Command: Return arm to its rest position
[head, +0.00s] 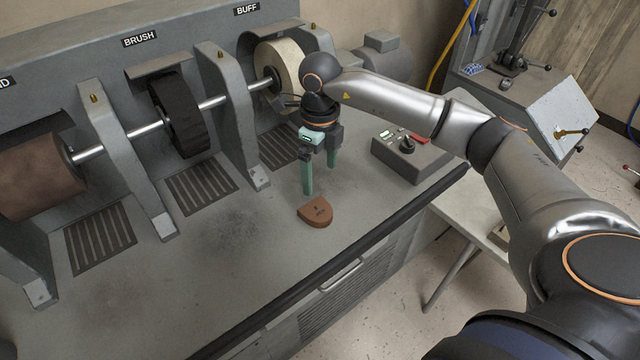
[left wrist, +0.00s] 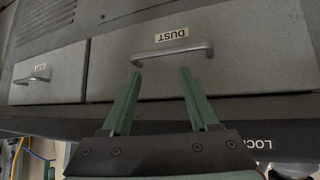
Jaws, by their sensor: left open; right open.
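My right arm reaches in from the right in the head view. Its gripper (head: 319,176) has green fingers that are open and empty, pointing down above the grey bench top (head: 240,270). A brown heel-shaped piece (head: 315,211) lies flat on the bench just below and in front of these fingers, apart from them as far as I can tell. My left gripper (left wrist: 158,88) shows only in the left wrist view. Its green fingers are open and empty, in front of a grey drawer (left wrist: 240,75) labelled DUST with a metal handle (left wrist: 172,54).
A machine with a brown drum (head: 38,175), a black brush wheel (head: 180,115) and a pale buff wheel (head: 280,65) stands along the bench's back. A control box (head: 405,158) sits right of the right gripper. The bench's front left is clear.

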